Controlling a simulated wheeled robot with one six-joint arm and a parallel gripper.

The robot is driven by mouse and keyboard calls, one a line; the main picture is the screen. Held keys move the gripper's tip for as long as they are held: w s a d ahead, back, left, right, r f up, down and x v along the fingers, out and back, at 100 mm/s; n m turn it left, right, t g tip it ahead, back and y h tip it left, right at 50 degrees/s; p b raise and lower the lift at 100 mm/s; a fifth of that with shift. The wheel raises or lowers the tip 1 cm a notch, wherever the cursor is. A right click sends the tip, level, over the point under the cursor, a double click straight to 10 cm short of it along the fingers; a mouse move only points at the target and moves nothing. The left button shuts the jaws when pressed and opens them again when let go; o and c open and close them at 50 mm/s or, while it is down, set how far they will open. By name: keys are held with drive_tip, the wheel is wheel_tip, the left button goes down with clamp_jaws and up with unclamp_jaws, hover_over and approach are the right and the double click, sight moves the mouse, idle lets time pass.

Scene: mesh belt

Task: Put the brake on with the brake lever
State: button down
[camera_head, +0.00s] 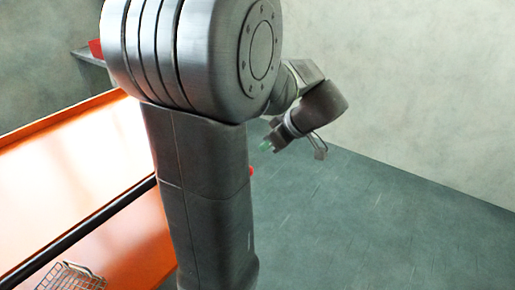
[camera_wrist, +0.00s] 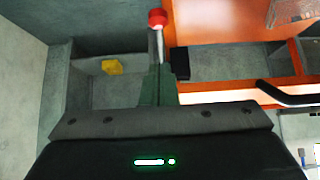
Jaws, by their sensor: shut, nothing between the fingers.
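The brake lever shows in the wrist view as a round red knob (camera_wrist: 157,18) on a bare metal rod (camera_wrist: 159,45). Its lower part is hidden behind my gripper. In the head view only a small red spot, which looks like the knob (camera_head: 251,171), shows at the right edge of my arm. My gripper (camera_wrist: 158,72) is shut and empty, its dark green fingers in line with the rod in the wrist view. I cannot tell whether they touch it. In the head view my gripper (camera_head: 266,147) is above and right of the red spot.
A bright orange surface (camera_head: 85,165) with a black rail (camera_head: 85,232) lies at the left, with a wire basket (camera_head: 68,277) on it. A grey shelf (camera_head: 92,60) holds a red item. A yellow object (camera_wrist: 111,66) shows in the wrist view. The floor at right is clear.

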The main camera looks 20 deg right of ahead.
drive_tip(key=v, duration=0.3)
drive_tip(key=shift+s+f, duration=0.1)
drive_tip(key=shift+f, duration=0.1)
idle(0.3)
drive_tip(key=w+p+x, duration=0.1)
drive_tip(key=x, duration=0.8)
drive_tip(key=shift+a+p, duration=0.3)
drive_tip(key=shift+a, duration=0.05)
drive_tip(key=p, duration=0.3)
drive_tip(key=g+h+p, duration=0.1)
drive_tip(key=p, duration=0.2)
drive_tip(key=shift+w+a+g, duration=0.2)
drive_tip(key=shift+w+g, duration=0.05)
drive_tip(key=shift+g, duration=0.05)
drive_tip(key=shift+p, duration=0.35)
drive_tip(key=p, duration=0.2)
drive_tip(key=r+g+h+p, duration=0.1)
drive_tip(key=p, duration=0.1)
drive_tip(key=shift+w+a+r, duration=0.15)
drive_tip(key=shift+w, duration=0.1)
